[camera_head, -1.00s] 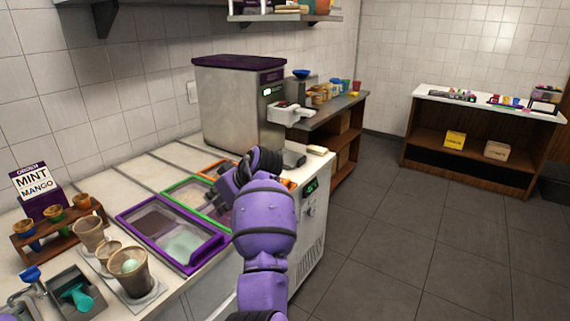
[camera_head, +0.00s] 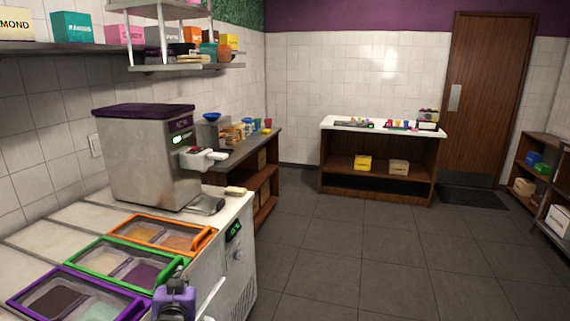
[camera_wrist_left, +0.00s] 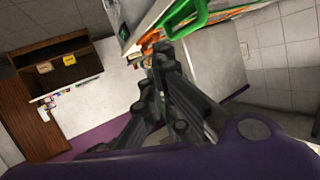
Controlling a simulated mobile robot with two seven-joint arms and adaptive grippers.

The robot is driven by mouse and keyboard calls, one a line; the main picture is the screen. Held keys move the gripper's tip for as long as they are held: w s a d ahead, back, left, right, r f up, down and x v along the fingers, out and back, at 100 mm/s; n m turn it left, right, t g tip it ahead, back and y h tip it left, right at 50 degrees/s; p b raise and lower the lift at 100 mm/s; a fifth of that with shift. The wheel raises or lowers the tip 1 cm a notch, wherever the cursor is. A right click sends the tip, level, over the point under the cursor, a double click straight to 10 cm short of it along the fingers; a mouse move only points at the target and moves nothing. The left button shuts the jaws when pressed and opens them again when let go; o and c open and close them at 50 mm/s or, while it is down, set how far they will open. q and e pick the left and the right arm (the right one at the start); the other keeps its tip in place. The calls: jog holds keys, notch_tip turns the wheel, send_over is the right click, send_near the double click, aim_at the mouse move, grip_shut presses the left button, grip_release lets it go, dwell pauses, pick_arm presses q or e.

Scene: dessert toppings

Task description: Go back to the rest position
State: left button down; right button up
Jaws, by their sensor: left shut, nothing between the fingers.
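My left gripper (camera_head: 176,297) shows at the bottom edge of the head view, beside the front of the topping counter, with purple and dark parts. In the left wrist view its dark fingers (camera_wrist_left: 162,58) are shut with nothing between them. The fingers appear in front of a green-framed lid and the white counter side, tilted in that view. Most of my left arm is out of the head view. My right gripper is in neither view.
The counter holds purple-framed (camera_head: 140,308), green-framed (camera_head: 72,246) and orange-framed (camera_head: 203,243) topping bins. A steel machine (camera_head: 150,165) stands behind them. A white-topped wooden counter (camera_head: 432,160) stands across the room. The grey floor (camera_head: 340,265) between is clear.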

pick_arm(q)
jog(key=s+d+f+g+h, duration=0.1)
jog(key=s+d+f, duration=0.1)
jog(key=s+f, duration=0.6)
jog(key=s+d+f+m+g+h, duration=0.1)
jog(key=s+f, duration=0.7)
jog(key=s, duration=1.4)
jog(key=s+d+f+g+h+p, duration=0.1)
jog(key=s+d+f+g+h, duration=0.1)
jog(key=s+d+f, duration=0.3)
jog(key=s+f+g, duration=0.1)
jog(key=s+f, duration=0.3)
jog(key=s, duration=0.6)
jog(key=shift+m, duration=0.3)
